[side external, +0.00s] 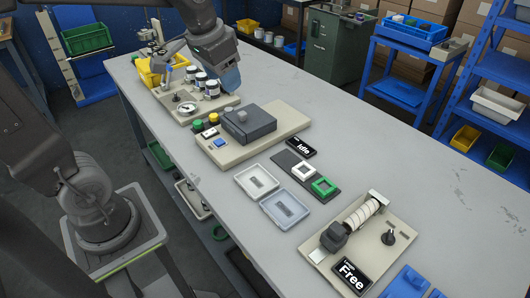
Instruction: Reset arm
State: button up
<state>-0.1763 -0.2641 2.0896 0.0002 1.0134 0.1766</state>
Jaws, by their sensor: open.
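My gripper (164,68) is at the far left end of the table, with its fingers pointing down over or just in front of a yellow bin (148,79). It is open, and I see nothing held between the fingers. My wrist hides part of the area behind it. A beige board beside it carries several white jars (212,89) and a round gauge (187,109). The dark grey wrapper unit (247,125) stands on a beige base, with a black sign (301,147) reading "Idle" next to it.
Two shallow trays (285,209), a dark plate with white and green frames (324,186), and a roll holder (361,216) with a "Free" sign (352,275) occupy the near table. The table's right side (400,160) is clear. Blue shelving (500,70) stands beyond.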

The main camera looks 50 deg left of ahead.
jog(key=s+d+f+t, duration=0.2)
jog(key=s+d, duration=0.3)
jog(key=s, duration=0.6)
jog(key=shift+d+f+h, duration=0.3)
jog(key=shift+f, duration=0.05)
